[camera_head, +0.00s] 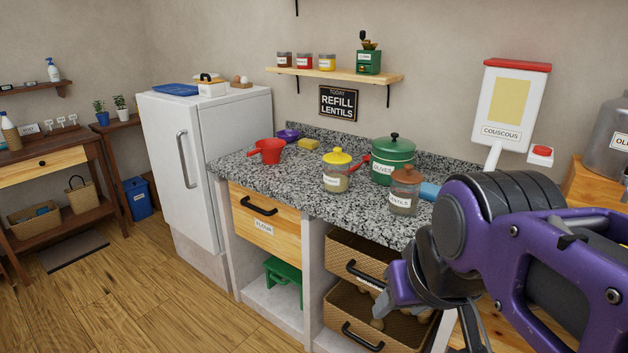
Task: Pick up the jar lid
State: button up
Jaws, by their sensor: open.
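A glass jar (404,203) labelled as lentils stands on the speckled granite counter, with a brown knobbed lid (406,175) sitting on its top. To its left and farther back, a second glass jar (336,181) wears a yellow knobbed lid (338,157). Both jars are upright. My gripper (405,288) is open, in front of the counter and lower in the picture than both jars. It points down and left near the wicker drawers and is apart from both lids. My purple arm covers the lower right, including part of the counter.
A green pot (392,164) stands behind the jars. A red saucepan (268,151), yellow sponge (308,144) and purple bowl (287,135) are farther left. A blue item (429,192) lies beside the lentils jar. The counter (285,180) is clear at front left. A couscous dispenser (510,105) hangs above right.

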aim_at(406, 175)
jog(key=i+j+z, duration=0.15)
jog(key=j+z, duration=0.15)
jog(key=j, duration=0.15)
jog(key=i+j+z, duration=0.15)
jog(key=j+z, duration=0.15)
jog(key=j, duration=0.2)
jog(key=j+z, duration=0.3)
jog(key=j, duration=0.2)
